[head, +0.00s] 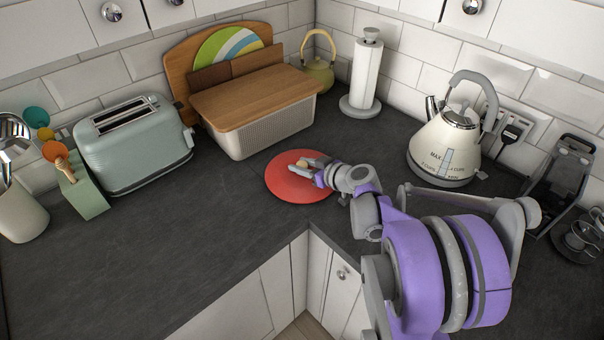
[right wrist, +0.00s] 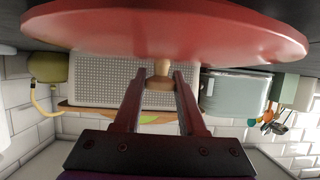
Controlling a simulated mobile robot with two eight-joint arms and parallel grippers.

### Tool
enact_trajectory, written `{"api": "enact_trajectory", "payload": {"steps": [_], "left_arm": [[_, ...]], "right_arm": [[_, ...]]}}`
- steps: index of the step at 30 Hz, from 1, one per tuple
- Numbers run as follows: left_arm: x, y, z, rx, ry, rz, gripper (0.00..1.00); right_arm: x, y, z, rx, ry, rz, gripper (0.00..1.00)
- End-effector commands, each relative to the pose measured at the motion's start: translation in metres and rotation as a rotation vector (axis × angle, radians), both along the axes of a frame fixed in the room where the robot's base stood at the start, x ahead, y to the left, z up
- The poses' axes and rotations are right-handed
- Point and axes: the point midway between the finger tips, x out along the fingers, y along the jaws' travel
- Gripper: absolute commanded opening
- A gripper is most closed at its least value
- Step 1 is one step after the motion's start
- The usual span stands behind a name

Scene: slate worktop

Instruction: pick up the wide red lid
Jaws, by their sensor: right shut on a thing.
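The wide red lid (head: 283,186) is a flat round disc with a small wooden knob (head: 303,162) at its middle, in front of the bread bin in the head view. In the right wrist view, which is upside down, the lid (right wrist: 165,35) fills the top. My right gripper (head: 309,167) reaches in from the right and is shut on the knob. The knob (right wrist: 160,72) shows between the two fingertips in the right wrist view. I cannot tell whether the lid touches the worktop or hangs just above it. My left gripper is not in view.
A ribbed bread bin (head: 265,128) with a wooden top stands behind the lid. A pale green toaster (head: 135,145) is to the left, a cream kettle (head: 443,147) to the right, a paper towel holder (head: 367,75) at the back. The worktop (head: 200,240) front left is clear.

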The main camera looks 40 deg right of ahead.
Motion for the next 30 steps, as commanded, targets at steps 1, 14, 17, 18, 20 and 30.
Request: {"api": "enact_trajectory", "payload": {"steps": [1, 14, 17, 18, 20, 30], "left_arm": [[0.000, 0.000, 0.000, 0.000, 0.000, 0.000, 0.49], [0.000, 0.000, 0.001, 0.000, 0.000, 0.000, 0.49], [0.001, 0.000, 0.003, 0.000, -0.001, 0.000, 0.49], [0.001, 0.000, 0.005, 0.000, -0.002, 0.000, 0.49], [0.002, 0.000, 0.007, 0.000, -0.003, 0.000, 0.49], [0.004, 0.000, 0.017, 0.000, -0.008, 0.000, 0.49]], "right_arm": [[0.000, 0.000, 0.000, 0.000, 0.000, 0.000, 0.02], [0.000, 0.000, 0.003, 0.000, -0.001, 0.000, 0.00], [0.000, 0.000, 0.015, 0.000, -0.001, -0.001, 0.00], [0.000, 0.000, 0.022, 0.000, -0.001, -0.001, 0.00], [0.000, 0.000, 0.035, 0.000, -0.001, -0.001, 0.00], [0.000, 0.000, 0.093, 0.000, -0.001, 0.000, 0.00]]}}
